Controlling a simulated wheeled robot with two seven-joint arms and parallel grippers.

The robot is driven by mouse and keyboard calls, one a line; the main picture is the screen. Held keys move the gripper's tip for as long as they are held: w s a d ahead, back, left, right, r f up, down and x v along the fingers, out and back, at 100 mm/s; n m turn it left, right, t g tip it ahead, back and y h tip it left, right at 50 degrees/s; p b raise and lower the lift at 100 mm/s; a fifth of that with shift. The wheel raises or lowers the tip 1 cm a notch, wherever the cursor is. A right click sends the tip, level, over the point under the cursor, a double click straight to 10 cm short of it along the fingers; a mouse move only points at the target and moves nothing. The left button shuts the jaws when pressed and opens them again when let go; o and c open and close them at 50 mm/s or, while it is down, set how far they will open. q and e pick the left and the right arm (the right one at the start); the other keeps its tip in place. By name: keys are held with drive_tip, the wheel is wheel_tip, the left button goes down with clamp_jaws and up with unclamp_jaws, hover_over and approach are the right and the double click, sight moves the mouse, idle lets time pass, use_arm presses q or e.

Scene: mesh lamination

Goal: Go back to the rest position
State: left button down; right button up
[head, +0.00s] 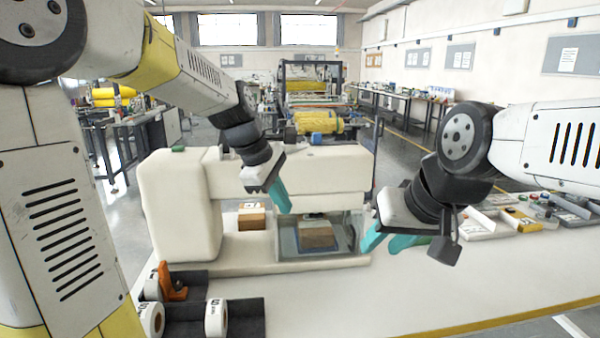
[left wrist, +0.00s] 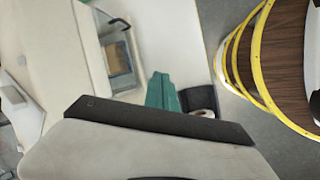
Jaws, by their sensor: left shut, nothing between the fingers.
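My left gripper (head: 279,197) hangs in front of the upper body of a white machine (head: 180,205), its teal fingers pointing down and together with nothing between them. Its teal fingers also show in the left wrist view (left wrist: 162,92). My right gripper (head: 385,243) is over the right side of the table, with its teal fingers pointing down and left. Its two fingers look spread apart, and I see nothing between them. Neither gripper appears to touch anything.
The machine stands on a white table (head: 330,305) and has a clear-walled box (head: 290,240) and a brown block (head: 251,217). A black holder (head: 245,315) with white rolls (head: 216,318) and an orange tool (head: 172,283) sits front left. Trays (head: 490,222) of parts lie right. The table's front middle is clear.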

use_arm(q)
drive_tip(key=s+a+m+t+y, duration=0.1)
drive_tip(key=s+a+m, duration=0.4)
drive_tip(key=s+m, duration=0.2)
drive_tip(key=s+a+r+m+t, duration=0.1)
drive_tip(key=s+a+m, duration=0.4)
drive_tip(key=s, duration=0.5)
drive_tip(key=shift+s+a+r+m+t+y, duration=0.15)
drive_tip(key=shift+s+a+m+t+y, duration=0.2)
drive_tip(key=shift+m+t, duration=0.5)
